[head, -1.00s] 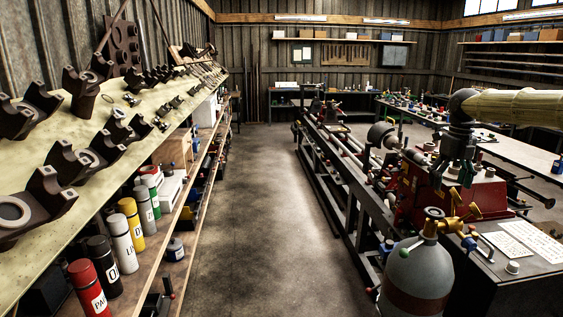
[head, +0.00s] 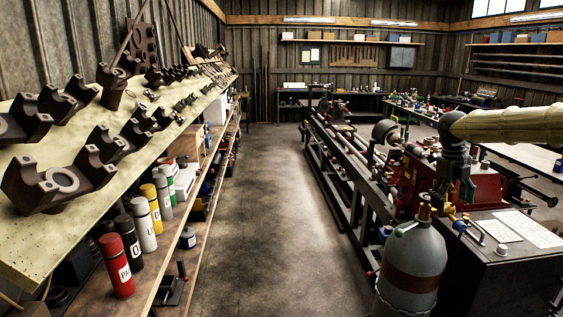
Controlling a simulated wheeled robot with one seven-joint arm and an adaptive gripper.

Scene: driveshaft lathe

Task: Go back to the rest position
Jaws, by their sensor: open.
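My gripper (head: 452,194) hangs down from my arm on the right of the head view. It is dark grey and hard to tell apart from the red lathe headstock (head: 480,186) behind it. Its fingers look spread and I see nothing held between them. The grey gas cylinder (head: 413,262) stands in front of and below it in the picture. I cannot tell whether the gripper touches anything.
A long slanted bench (head: 60,235) with dark metal parts runs along the left, with bottles such as a red one (head: 115,267) on a shelf below. The lathe bed (head: 345,175) runs along the right. The concrete floor (head: 270,220) between them is clear.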

